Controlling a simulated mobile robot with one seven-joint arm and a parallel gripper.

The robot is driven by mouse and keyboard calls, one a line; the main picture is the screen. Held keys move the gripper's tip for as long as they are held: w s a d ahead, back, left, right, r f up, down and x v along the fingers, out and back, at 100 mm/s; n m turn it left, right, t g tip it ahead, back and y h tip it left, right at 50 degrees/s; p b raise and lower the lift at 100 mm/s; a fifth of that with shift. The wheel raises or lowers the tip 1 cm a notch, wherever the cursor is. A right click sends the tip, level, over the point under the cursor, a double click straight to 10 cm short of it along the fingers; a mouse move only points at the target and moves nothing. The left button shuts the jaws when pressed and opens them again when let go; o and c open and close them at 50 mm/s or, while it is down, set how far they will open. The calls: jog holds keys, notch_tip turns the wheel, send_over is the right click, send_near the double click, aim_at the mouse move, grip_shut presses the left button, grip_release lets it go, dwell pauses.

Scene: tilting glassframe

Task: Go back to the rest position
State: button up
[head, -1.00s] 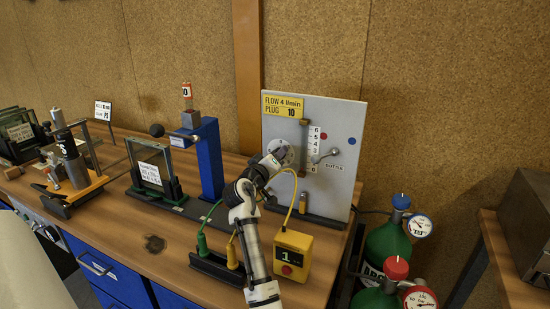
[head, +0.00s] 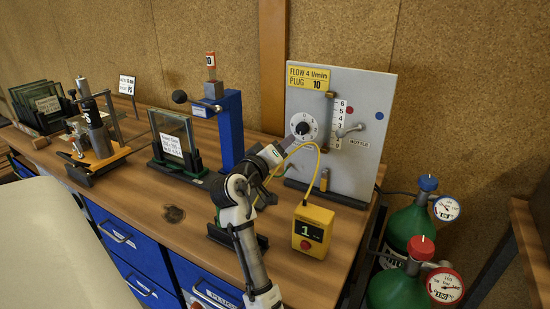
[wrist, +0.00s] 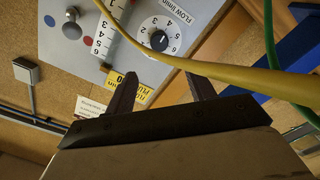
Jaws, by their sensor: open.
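My gripper (head: 292,144) is open and empty in front of the grey panel (head: 366,90), just below and left of its round white dial (head: 304,127). In the wrist view the two dark fingers (wrist: 161,84) stand apart with nothing between them, and the dial with its black knob (wrist: 159,40) lies beyond them, clear of the fingers. A yellow cable (wrist: 220,72) crosses close in front of the wrist camera. In the head view my bent arm stands over the bench and hides part of the black holder behind it.
A yellow box (head: 312,230) showing 1 stands right of my arm. A blue stand (head: 230,130) and a framed glass (head: 174,139) stand to the left. Gas bottles (head: 408,225) stand right of the bench. A green cable (wrist: 272,50) hangs near my wrist. The front bench top is partly clear.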

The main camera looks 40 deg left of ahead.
jog(key=shift+v, duration=1.1)
